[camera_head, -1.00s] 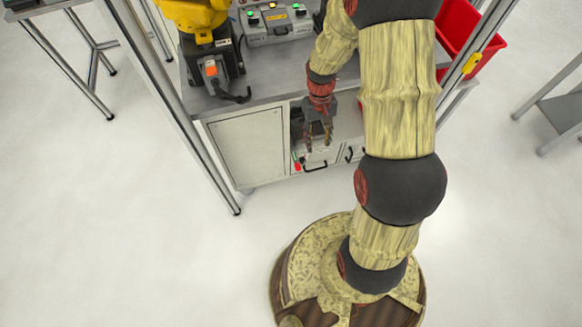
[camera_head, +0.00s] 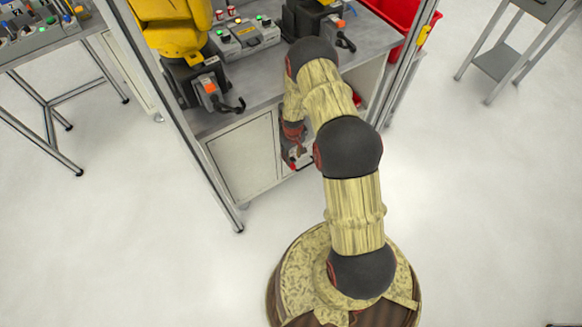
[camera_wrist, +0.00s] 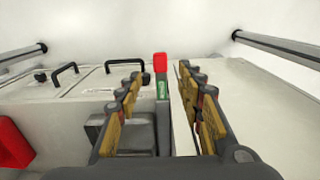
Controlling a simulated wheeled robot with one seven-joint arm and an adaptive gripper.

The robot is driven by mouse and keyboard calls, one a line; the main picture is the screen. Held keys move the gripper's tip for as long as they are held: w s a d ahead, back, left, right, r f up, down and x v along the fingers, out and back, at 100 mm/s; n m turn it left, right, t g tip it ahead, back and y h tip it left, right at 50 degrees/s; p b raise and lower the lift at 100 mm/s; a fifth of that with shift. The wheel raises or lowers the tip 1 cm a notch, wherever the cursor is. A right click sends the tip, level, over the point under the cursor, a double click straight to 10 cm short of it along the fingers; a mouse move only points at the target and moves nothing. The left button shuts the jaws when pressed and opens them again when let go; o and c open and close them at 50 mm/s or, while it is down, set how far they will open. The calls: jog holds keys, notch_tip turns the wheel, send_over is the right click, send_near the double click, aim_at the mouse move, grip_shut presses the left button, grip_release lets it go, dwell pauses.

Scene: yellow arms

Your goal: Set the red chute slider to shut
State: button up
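The red chute slider (camera_wrist: 160,63) shows as a small red knob in the wrist view, with a green label strip (camera_wrist: 162,86) just below it. It also shows in the head view (camera_head: 293,166) as a small red spot low on the cabinet front. My gripper (camera_wrist: 160,73) is open, with one finger left and one right of the knob's line of sight. I cannot tell whether either finger touches it. In the head view my gripper (camera_head: 298,152) is right by the knob and partly hidden by my arm. The slider's exact setting cannot be told.
Drawer fronts with black handles (camera_wrist: 64,71) lie left of the knob in the wrist view. A red object (camera_wrist: 13,145) sits at its left edge. A control box (camera_head: 245,38) and yellow arm (camera_head: 175,25) stand on the worktop. A metal frame post (camera_head: 170,110) stands left.

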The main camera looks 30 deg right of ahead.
aim_at(292, 166)
notch_tip(292, 166, down, 8)
jog(key=b, duration=0.2)
jog(key=shift+r+b, duration=0.15)
jog(key=shift+b, duration=0.25)
jog(key=shift+c, duration=1.4)
grip_shut()
